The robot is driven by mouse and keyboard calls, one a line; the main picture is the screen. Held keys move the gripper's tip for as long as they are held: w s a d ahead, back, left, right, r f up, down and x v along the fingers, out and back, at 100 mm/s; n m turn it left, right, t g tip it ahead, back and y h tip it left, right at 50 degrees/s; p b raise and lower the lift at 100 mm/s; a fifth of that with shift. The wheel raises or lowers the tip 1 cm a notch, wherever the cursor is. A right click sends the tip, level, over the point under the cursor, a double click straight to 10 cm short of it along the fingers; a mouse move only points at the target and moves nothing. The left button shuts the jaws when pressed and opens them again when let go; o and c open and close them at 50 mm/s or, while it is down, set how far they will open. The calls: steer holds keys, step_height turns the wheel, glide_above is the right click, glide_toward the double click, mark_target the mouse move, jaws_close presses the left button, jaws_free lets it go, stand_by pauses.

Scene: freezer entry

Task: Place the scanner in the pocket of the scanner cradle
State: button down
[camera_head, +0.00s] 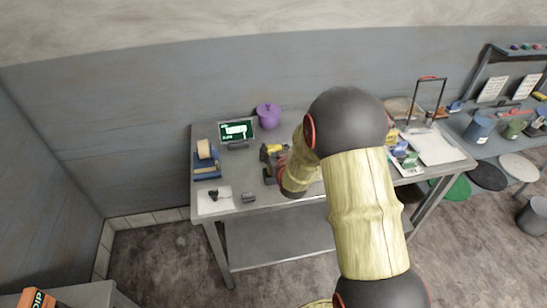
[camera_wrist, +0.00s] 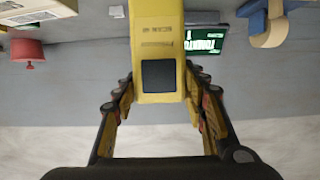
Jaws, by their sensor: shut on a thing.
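The yellow scanner (camera_head: 273,150) is held above the table, in front of the purple pot. In the wrist view the scanner (camera_wrist: 158,50) fills the top middle, yellow with a dark square on its face. My gripper (camera_wrist: 158,100) is shut on it, a finger at each side. In the head view my gripper (camera_head: 271,166) is partly hidden by my arm. A small dark grey block (camera_head: 248,197) near the table's front edge may be the scanner cradle; its pocket cannot be made out. It is apart from the scanner, lower left of it in the picture.
The table (camera_head: 270,205) also bears a lit screen (camera_head: 237,131), a purple pot (camera_head: 268,116), a blue tape dispenser (camera_head: 206,161) and a white sheet (camera_head: 213,204) with a small black item. Small boxes and a white board (camera_head: 436,148) crowd the right side. Some bare tabletop shows at front.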

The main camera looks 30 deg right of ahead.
steer(key=shift+w+f, duration=0.15)
steer(key=shift+f, duration=0.75)
steer(key=shift+w+f, duration=0.15)
steer(key=shift+f, duration=0.75)
steer(key=shift+f+b, duration=0.2)
steer(key=shift+b, duration=0.2)
steer(key=c, duration=1.1)
jaws_free()
steer(key=shift+o, duration=0.4)
